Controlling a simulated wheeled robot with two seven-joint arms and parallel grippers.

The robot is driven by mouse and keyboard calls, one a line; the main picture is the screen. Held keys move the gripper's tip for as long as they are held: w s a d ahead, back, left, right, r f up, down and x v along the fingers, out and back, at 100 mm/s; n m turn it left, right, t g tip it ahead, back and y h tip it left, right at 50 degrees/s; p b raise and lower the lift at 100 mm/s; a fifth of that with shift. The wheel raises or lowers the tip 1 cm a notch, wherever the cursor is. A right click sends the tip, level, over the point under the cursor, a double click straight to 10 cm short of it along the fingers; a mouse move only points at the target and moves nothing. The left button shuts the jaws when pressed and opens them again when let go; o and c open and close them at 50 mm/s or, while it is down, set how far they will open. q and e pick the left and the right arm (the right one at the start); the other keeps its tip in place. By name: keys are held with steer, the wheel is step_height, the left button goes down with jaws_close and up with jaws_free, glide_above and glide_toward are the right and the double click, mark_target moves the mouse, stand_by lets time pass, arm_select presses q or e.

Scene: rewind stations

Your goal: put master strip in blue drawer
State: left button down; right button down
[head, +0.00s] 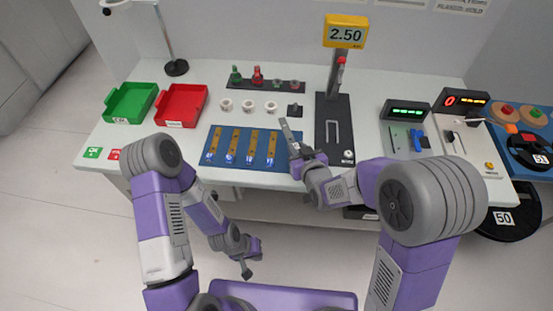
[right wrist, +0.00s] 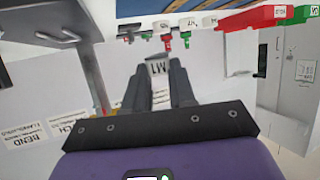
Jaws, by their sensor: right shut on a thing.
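The master strip is a grey strip (head: 288,131) standing out from my right gripper (head: 298,152) in the head view, over the right end of the blue mat. In the right wrist view a piece marked M1 (right wrist: 158,68) sits between the fingertips of my right gripper (right wrist: 157,75), which is shut on it. My left gripper (head: 247,268) hangs low in front of the table, apart from everything; its jaw opening is too small to tell. I cannot make out a blue drawer in either view.
The blue mat (head: 215,142) holds several gold strips. A green tray (head: 117,106) and a red tray (head: 197,103) stand at left. White cups (head: 248,105) stand behind the mat. A black gauge stand (head: 340,110) and boxes with displays (head: 407,112) are to the right.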

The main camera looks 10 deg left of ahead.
step_height(320, 180, down, 8)
steer(key=shift+r+b, duration=0.1)
steer(key=shift+b, duration=1)
steer(key=shift+r, duration=0.1)
steer(key=c, duration=0.9)
jaws_free()
steer(key=shift+c, duration=0.2)
